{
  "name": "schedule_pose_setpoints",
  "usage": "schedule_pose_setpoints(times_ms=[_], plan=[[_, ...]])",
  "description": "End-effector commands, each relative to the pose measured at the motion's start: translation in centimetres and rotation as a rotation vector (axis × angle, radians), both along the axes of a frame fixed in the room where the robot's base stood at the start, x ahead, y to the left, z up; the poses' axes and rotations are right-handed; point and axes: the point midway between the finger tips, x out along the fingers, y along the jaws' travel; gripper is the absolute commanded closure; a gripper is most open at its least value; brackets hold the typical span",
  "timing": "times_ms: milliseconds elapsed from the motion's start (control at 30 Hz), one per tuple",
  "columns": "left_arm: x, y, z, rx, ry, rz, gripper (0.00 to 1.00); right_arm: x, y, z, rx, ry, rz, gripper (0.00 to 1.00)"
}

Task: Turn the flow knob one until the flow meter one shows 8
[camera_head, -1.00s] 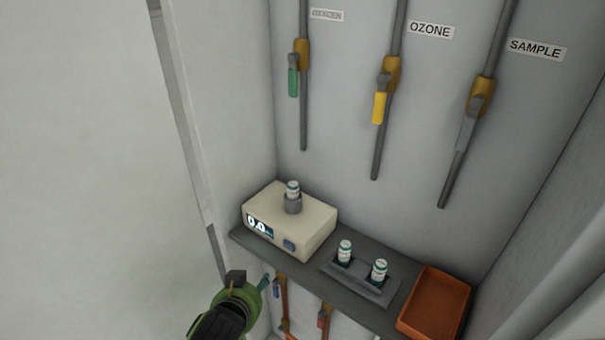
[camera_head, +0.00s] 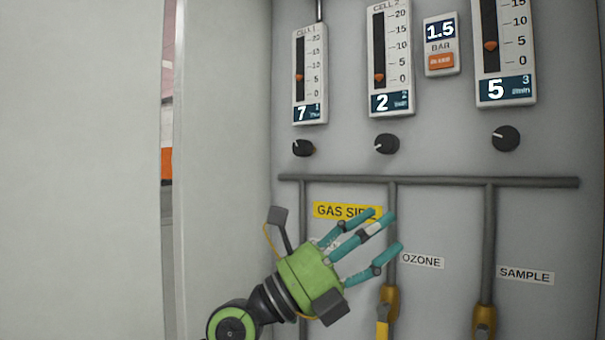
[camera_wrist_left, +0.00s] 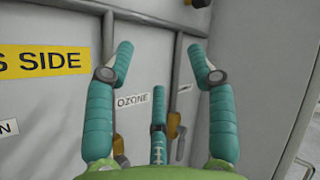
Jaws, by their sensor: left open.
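Flow meter one (camera_head: 310,75), labelled CELL 1, is on the grey panel at upper left and its display reads 7. Flow knob one (camera_head: 303,148), a small black knob, is just below it. My left gripper (camera_head: 382,232) is open and empty in front of the panel, below and to the right of that knob, apart from it. Its teal fingers point right and partly cover the yellow GAS SIDE label (camera_head: 335,211). In the left wrist view the open fingers (camera_wrist_left: 165,75) have nothing between them in contact. My right gripper is not in view.
A second flow meter (camera_head: 390,60) reads 2, with its knob (camera_head: 387,144) below. A third meter (camera_head: 505,55) reads 5, with a knob (camera_head: 506,138). A pressure display (camera_head: 441,45) shows 1.5. A grey horizontal pipe (camera_head: 440,181) runs below the knobs. A pale wall (camera_head: 225,130) stands at left.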

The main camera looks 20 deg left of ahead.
Motion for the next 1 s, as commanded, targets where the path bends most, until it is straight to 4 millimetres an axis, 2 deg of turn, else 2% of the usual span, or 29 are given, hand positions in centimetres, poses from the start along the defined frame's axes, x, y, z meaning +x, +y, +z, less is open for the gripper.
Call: schedule_pose_setpoints(times_ms=[33, 67, 167, 333, 400, 533, 667, 1000], plan=[[0.5, -0.2, 1.6, 0.138, -0.059, 0.068, 0.44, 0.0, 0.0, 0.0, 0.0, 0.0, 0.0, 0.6], [1.0, -0.1, 2.0, 0.218, -0.08, 0.112, 0.44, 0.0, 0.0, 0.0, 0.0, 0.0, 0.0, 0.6], [2.8, 1.5, 4.1, 0.463, -0.124, 0.293, 0.44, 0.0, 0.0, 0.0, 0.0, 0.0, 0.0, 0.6], [5.0, 8.3, 8.5, 0.735, -0.092, 0.633, 0.44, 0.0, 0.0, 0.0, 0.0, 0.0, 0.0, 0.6], [5.2, 11.0, 10.0, 0.79, -0.061, 0.74, 0.44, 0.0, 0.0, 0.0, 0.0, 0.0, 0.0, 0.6], [4.9, 14.5, 11.8, 0.841, -0.011, 0.87, 0.44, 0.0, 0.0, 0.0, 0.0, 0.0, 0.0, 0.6], [5.2, 15.5, 12.5, 0.856, 0.012, 0.911, 0.44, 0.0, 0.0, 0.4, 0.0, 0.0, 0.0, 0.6], [9.8, 13.9, 12.7, 0.855, 0.011, 0.907, 0.44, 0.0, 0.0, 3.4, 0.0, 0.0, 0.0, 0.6]])
